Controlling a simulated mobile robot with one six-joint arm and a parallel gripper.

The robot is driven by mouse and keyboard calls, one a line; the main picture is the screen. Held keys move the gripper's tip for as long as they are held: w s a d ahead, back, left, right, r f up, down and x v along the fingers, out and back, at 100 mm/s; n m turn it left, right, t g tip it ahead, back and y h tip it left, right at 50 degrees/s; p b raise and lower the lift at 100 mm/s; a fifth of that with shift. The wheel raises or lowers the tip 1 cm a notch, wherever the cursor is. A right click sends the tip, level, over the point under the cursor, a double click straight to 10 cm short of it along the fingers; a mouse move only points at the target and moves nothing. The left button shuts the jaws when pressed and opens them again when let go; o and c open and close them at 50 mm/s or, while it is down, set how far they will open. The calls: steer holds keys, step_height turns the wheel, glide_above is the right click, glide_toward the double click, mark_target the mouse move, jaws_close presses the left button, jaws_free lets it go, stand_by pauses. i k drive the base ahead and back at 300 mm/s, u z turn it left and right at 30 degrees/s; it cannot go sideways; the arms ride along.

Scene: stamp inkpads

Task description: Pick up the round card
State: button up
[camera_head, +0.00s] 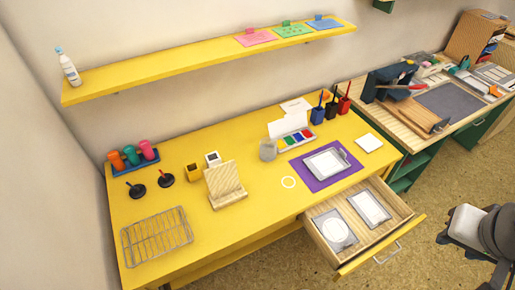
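A white round card (337,231) lies on a grey backing in the left part of the open drawer (402,232). Next to it on the right, a white rectangular card (370,207) lies on another grey backing. My gripper (460,245) appears at the right edge, white and dark, apart from the drawer. Its fingers are too small and dark to read, and I see nothing clearly held.
The yellow table (240,140) carries a purple mat (305,181) with a clipboard, a colour inkpad tray (295,138), a wooden stand (226,190), and a wire rack (157,237). A wooden workbench (385,120) stands at right. Floor is clear between drawer and gripper.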

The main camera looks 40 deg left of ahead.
mark_target(333, 226)
steer(key=z, duration=0.15)
steer(key=i, duration=0.75)
steer(key=u, duration=5.95)
steer(key=i, duration=0.1)
steer(key=z, duration=3.25)
steer(key=i, duration=0.5)
steer(key=u, duration=0.15)
